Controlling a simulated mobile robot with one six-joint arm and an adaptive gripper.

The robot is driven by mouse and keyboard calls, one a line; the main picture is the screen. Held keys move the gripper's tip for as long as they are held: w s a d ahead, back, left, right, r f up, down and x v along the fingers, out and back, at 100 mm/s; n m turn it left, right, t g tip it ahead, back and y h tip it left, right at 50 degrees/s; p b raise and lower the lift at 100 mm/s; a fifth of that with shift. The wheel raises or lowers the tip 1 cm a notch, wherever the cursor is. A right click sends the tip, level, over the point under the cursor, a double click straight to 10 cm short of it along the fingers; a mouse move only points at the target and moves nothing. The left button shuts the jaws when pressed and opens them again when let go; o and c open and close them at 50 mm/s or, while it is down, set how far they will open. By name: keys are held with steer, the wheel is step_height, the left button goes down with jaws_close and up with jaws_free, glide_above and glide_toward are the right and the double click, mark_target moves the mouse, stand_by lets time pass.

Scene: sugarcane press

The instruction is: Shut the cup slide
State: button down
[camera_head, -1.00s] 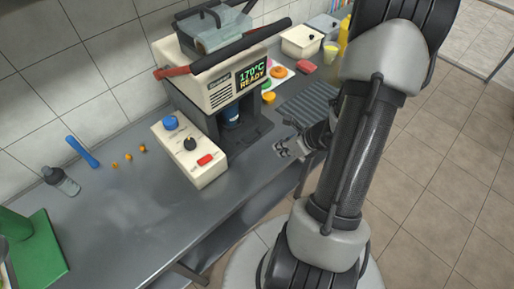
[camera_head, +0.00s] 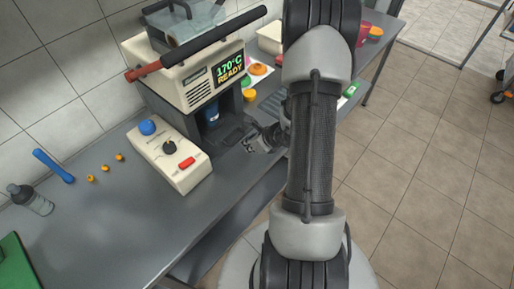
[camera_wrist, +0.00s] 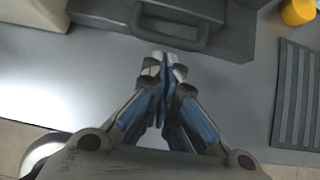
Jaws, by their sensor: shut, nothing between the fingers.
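The cup slide (camera_head: 228,137) is a dark plate reaching out from the foot of the cream press (camera_head: 190,75). A blue cup (camera_head: 211,112) stands in the press bay behind it. In the wrist view the front of the slide shows at the top, with a dark handle (camera_wrist: 172,39). My gripper (camera_wrist: 165,64) is shut and empty, its fingertips just in front of the handle. Whether they touch it I cannot tell. In the camera_head view my gripper (camera_head: 251,147) is just right of the slide, above the counter, partly hidden by my arm.
A control box (camera_head: 168,157) with a blue knob and red button stands left of the slide. A ribbed grey mat (camera_wrist: 297,95) and a yellow round item (camera_wrist: 297,12) lie on the right. Small orange pieces (camera_head: 105,168) and a blue stick (camera_head: 53,165) lie left. The counter's front is clear.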

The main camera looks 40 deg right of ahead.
steer(key=shift+w+f, duration=0.1)
steer(key=shift+w, duration=0.45)
steer(key=shift+w+a+f+b, duration=0.15)
steer(key=shift+w+b, duration=0.4)
steer(key=shift+w, duration=0.65)
steer(key=shift+r, duration=0.2)
steer(key=shift+s, duration=0.1)
